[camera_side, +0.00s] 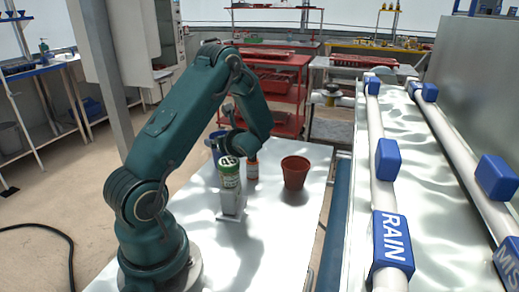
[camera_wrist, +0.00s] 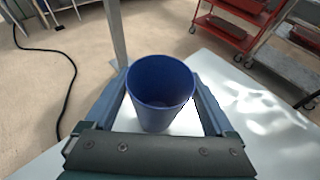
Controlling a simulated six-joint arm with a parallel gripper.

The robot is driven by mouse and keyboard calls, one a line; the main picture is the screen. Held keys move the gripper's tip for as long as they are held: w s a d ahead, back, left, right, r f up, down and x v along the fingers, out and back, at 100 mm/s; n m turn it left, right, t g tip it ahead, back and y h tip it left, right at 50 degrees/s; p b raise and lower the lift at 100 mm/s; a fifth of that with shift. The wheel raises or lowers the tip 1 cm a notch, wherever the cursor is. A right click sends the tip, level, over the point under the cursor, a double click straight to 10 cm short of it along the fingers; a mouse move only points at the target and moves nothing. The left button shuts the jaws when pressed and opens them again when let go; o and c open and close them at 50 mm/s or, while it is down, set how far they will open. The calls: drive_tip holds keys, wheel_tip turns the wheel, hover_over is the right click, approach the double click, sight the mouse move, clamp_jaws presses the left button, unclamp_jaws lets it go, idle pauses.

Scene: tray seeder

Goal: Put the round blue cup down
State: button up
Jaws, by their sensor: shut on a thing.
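The round blue cup (camera_wrist: 160,112) is upright between the two fingers of my gripper (camera_wrist: 163,88), which is shut on it. The wrist view looks down into the cup, and it looks empty. In the side view the cup (camera_side: 214,143) shows only in part, behind the green and white can and beside my gripper (camera_side: 224,133). The cup is over the far left part of the white table (camera_side: 262,245). Its base is hidden, so I cannot tell whether it touches the table.
A green and white can (camera_side: 229,175) marked 43 stands on a grey stand (camera_side: 232,208) in front of the cup. An orange and white bottle (camera_side: 252,168) and a terracotta pot (camera_side: 294,173) stand to the right. The near right table is clear. Pipes marked RAIN (camera_side: 392,240) run at right.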

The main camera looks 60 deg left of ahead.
drive_tip(key=shift+f, duration=0.2)
drive_tip(key=o, duration=1)
drive_tip(key=shift+o, duration=0.2)
